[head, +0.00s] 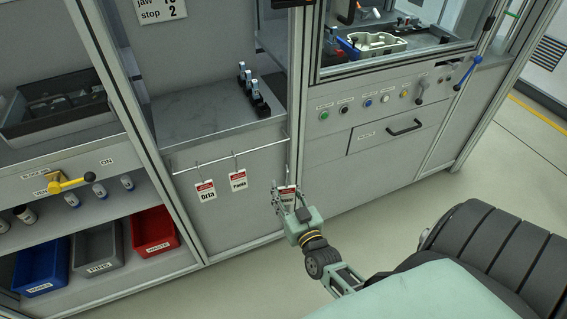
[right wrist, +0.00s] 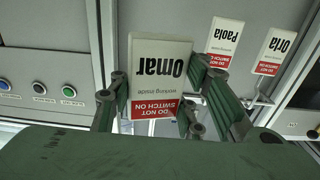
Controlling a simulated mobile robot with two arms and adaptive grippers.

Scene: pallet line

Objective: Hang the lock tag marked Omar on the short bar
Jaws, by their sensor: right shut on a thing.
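The lock tag marked Omar (right wrist: 160,68), white with a red band, shows upside down between the fingers of my right gripper (right wrist: 168,103) in the right wrist view. In the head view my right gripper (head: 280,194) is shut on this tag (head: 290,189), in front of the cabinet near the right end of a thin rail (head: 228,153). I cannot tell whether its hook touches the rail. The tags marked Orla (head: 205,191) and Paola (head: 238,180) hang from hooks on the rail, left of my right gripper. My left gripper is out of view.
Blue, grey and red bins (head: 153,236) stand on the low shelf at the left, below a yellow valve handle (head: 69,182). A drawer handle (head: 404,128) and a button panel (head: 370,101) are right of the rail. Open floor lies in front.

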